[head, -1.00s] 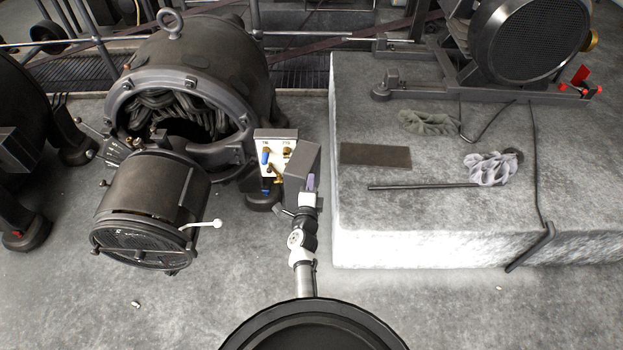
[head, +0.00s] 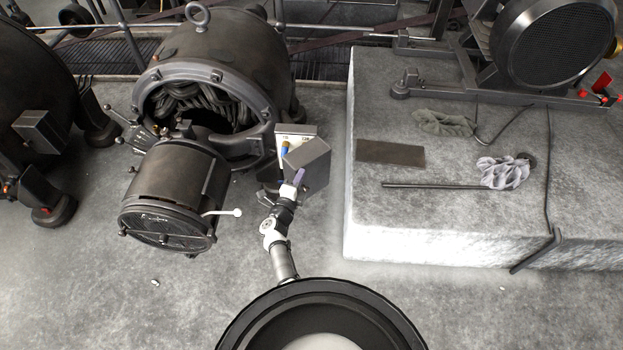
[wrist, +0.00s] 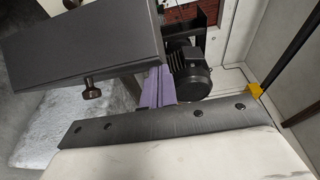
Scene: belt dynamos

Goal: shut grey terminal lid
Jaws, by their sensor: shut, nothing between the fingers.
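The grey terminal lid (head: 307,165) hangs on the terminal box on the right side of the big dynamo. It stands partly open, slanted across the box. Above and left of it a strip of the white terminal board (head: 295,132) shows, with a blue piece (head: 285,147); the lid hides the rest. In the wrist view the lid (wrist: 80,45) fills the upper left, with a small knob (wrist: 92,92) under its lower edge. My gripper (head: 290,189) is shut and empty, its purple fingers (wrist: 155,88) close by the lid's lower left edge. I cannot tell whether they touch it.
The open dynamo (head: 215,60) and the dark drum (head: 175,190) with a white-knobbed lever (head: 236,212) stand to the left. A stone plinth (head: 430,235) with a rag (head: 505,173), rod and plate lies to the right. Bare floor is in front.

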